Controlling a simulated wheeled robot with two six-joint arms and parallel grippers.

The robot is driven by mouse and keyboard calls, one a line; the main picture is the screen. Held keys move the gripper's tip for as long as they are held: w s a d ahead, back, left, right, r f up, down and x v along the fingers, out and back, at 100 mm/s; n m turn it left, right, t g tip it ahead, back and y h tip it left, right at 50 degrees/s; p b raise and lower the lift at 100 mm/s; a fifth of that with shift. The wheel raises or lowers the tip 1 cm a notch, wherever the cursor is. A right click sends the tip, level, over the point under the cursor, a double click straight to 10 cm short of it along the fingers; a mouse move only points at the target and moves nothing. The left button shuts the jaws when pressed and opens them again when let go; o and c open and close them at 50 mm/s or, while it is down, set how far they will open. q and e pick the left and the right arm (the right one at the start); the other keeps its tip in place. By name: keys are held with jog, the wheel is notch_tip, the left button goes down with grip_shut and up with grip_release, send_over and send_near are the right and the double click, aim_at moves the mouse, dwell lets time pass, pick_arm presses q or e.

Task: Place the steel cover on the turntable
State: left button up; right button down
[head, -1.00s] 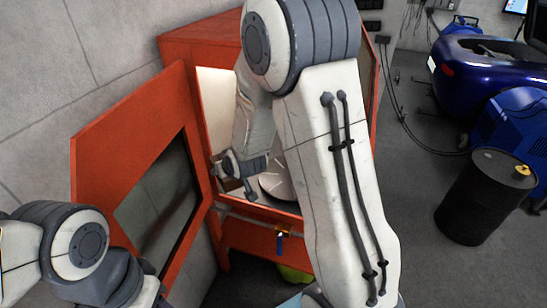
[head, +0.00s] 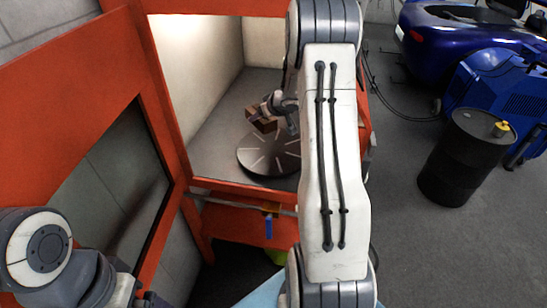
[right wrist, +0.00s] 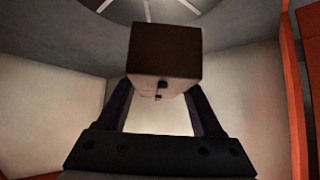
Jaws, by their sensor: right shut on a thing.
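The steel cover (head: 262,124) looks like a small brown box. My right gripper (head: 281,108) is shut on it and holds it tilted, over the back left part of the turntable. The cover (right wrist: 163,53) also shows between the fingers in the right wrist view. The turntable (head: 258,160) is a dark round disc with pale radial lines, inside the orange cabinet; my right arm hides its right edge. Part of it (right wrist: 150,10) shows at the top of the right wrist view. My left gripper (head: 135,298) is at the bottom left, mostly cut off, its fingers unclear.
The orange cabinet (head: 235,188) stands open, with its windowed door (head: 60,75) swung out to the left. Its grey floor is clear around the turntable. A black barrel (head: 465,160) and a blue machine (head: 505,95) stand to the right, apart from the cabinet.

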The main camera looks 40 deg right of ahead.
jog(key=s+d+f, duration=0.1)
jog(key=d+f, duration=0.1)
jog(key=d, duration=0.1)
jog(key=b, duration=0.3)
send_over(273, 149)
jog(key=f, duration=0.3)
jog(key=shift+w+d+f, duration=0.1)
jog(key=shift+w+f, duration=0.1)
jog(key=shift+f, duration=0.2)
jog(key=shift+f+b, duration=1.15)
jog(key=shift+f, duration=1.65)
jog(key=shift+f, duration=0.1)
jog(key=shift+c, duration=0.2)
grip_release()
jog(key=shift+f, duration=0.1)
jog(key=shift+s+r, duration=0.15)
jog(key=shift+r, duration=0.25)
jog(key=p+v, duration=0.2)
jog(key=v, duration=0.9)
jog(key=shift+s+a+r, duration=0.15)
jog(key=shift+s+a, duration=0.1)
